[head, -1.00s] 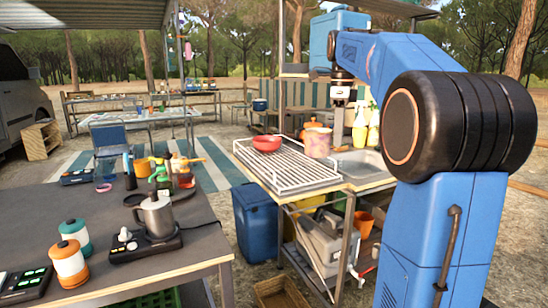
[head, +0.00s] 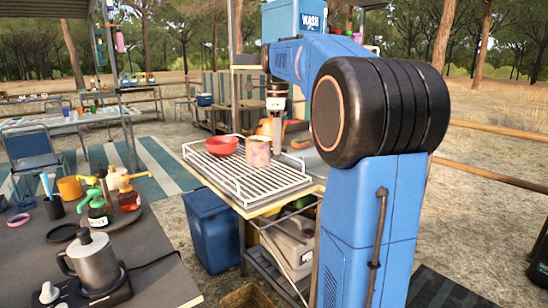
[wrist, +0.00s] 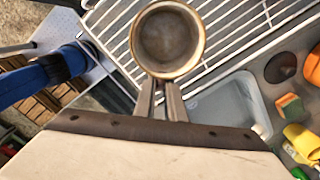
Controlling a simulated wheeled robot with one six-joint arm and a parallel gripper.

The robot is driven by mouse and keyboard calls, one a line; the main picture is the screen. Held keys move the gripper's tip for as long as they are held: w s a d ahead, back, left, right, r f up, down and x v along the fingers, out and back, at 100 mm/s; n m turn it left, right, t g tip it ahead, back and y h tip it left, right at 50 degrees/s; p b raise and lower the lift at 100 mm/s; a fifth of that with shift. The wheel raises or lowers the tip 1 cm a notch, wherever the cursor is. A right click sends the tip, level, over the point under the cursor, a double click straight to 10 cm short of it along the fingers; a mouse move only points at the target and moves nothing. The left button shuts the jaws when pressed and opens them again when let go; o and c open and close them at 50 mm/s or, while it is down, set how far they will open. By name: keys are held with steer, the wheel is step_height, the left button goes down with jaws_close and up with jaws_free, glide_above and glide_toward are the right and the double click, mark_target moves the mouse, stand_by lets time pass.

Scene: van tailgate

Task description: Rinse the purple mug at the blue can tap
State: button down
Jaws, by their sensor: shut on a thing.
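The mug (head: 258,151), pinkish-purple and patterned, is upright at the right part of the wire rack in the head view. In the wrist view I look down into the mug (wrist: 168,40), with its pale brown rim and grey inside. My gripper (wrist: 161,88) is shut on the mug's near side. I cannot tell whether the mug's base touches the rack. The blue can (head: 296,18), marked WASH, stands high behind my arm; its tap is not clearly visible. The sink basin (wrist: 222,112) is below and right of the mug in the wrist view, largely hidden by my arm in the head view.
A red bowl (head: 221,145) sits on the wire rack (head: 243,180), left of the mug. A sponge (wrist: 290,108) and a yellow item (wrist: 302,139) lie right of the basin. A dark table (head: 130,245) with a steel pot (head: 94,262) and bottles stands at left.

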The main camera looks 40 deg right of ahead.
steer(key=shift+f, duration=2.15)
steer(key=shift+f, duration=0.1)
steer(key=c, duration=1.8)
jaws_free()
step_height(320, 180, up, 12)
steer(key=shift+r, duration=0.15)
